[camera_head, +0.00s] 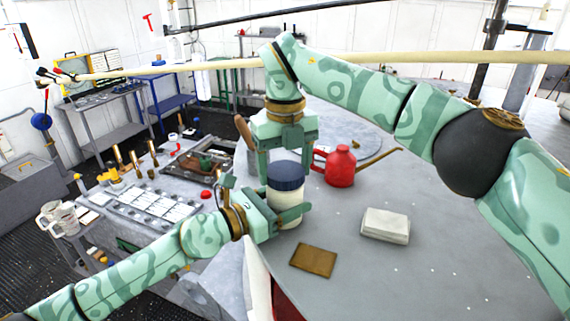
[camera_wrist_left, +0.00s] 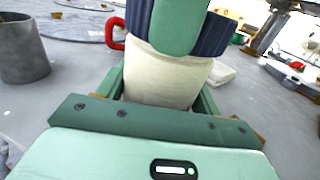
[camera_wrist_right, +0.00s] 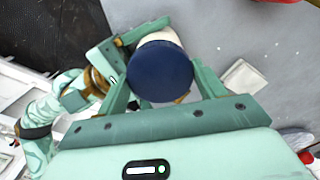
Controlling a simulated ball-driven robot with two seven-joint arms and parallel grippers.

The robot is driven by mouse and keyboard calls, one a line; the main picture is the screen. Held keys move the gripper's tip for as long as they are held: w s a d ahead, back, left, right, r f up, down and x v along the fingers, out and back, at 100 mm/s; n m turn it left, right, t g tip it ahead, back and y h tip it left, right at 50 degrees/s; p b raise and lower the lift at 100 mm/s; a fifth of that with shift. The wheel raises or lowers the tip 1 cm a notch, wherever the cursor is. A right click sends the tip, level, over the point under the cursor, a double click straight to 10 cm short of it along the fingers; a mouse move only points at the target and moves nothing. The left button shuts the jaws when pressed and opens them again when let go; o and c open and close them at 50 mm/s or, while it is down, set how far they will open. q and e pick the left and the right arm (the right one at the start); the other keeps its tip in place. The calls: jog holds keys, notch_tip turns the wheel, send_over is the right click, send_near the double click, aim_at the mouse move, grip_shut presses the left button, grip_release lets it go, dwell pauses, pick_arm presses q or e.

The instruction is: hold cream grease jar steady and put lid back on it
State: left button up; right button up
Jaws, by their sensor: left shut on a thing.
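The cream grease jar (camera_head: 284,209) stands upright at the deck's left edge. Its dark blue lid (camera_head: 287,175) sits on top and looks level; whether it is fully seated I cannot tell. My left gripper (camera_head: 287,217) is shut on the jar body from the left, and the jar shows between its fingers in the left wrist view (camera_wrist_left: 165,80). My right gripper (camera_head: 286,163) points down over the lid with its fingers open on either side. The right wrist view shows the round lid top (camera_wrist_right: 160,72) between them. One right finger hides part of the lid in the left wrist view.
A red oil can (camera_head: 340,167) with a long spout stands behind and right of the jar. A brown pad (camera_head: 313,261) and a whitish block (camera_head: 386,225) lie in front and to the right. A grey cup (camera_wrist_left: 22,50) stands close by. The deck's right side is clear.

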jog(key=shift+c, duration=1.4)
jog(key=o, duration=1.2)
jog(key=shift+c, duration=0.2)
notch_tip(320, 180, up, 12)
pick_arm(q)
jog(key=o, duration=2)
jog(key=shift+c, duration=0.2)
